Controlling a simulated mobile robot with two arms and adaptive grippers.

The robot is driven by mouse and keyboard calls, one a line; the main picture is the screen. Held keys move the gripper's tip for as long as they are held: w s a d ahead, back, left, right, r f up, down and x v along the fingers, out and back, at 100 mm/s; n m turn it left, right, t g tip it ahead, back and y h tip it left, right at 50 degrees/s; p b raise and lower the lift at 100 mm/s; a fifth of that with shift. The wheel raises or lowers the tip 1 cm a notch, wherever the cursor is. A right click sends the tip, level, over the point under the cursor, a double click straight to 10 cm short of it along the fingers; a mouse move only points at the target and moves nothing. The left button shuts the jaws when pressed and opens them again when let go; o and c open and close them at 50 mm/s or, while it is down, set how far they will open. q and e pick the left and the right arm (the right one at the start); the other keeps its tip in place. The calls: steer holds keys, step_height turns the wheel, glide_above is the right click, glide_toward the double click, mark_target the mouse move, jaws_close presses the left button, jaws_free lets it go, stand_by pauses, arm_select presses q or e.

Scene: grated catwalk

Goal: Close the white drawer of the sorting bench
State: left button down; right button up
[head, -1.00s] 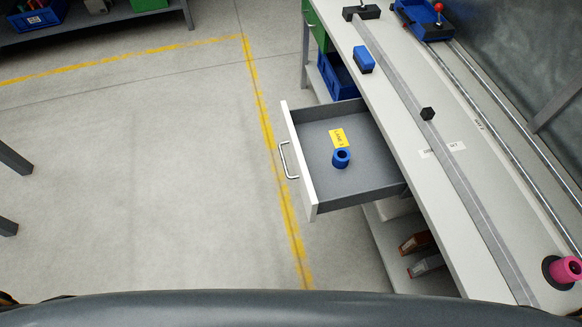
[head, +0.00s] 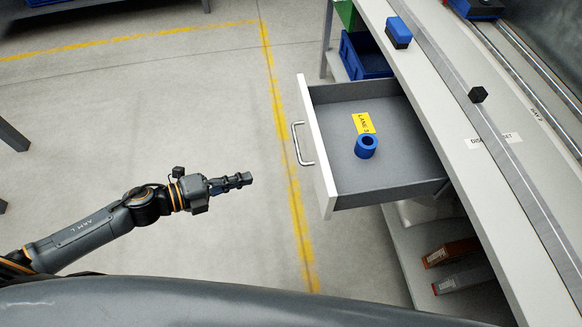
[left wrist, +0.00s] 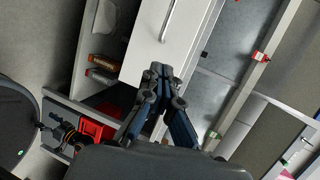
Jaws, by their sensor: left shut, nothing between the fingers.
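The white drawer (head: 319,149) of the sorting bench (head: 452,150) is pulled out, its grey inside showing in the head view. A metal bar handle (head: 300,145) is on its front face. A blue ring-shaped part (head: 366,146) and a yellow label (head: 363,123) lie inside. My left gripper (head: 247,179) is shut and empty, left of the drawer front and apart from the handle. In the left wrist view the shut fingers (left wrist: 161,72) overlap the white drawer front (left wrist: 150,45), with the handle (left wrist: 169,20) above them.
A blue block (head: 398,33) and a black knob (head: 478,95) are on the bench top. A blue bin (head: 365,55) sits beyond the drawer, and boxes (head: 452,252) lie on the lower shelf. Open floor with a yellow line (head: 290,180) lies left of the drawer.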

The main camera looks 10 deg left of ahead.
arm_select(q)
steer(key=x, duration=1.3)
steer(key=shift+w+b, duration=0.3)
steer(key=shift+d, duration=0.15)
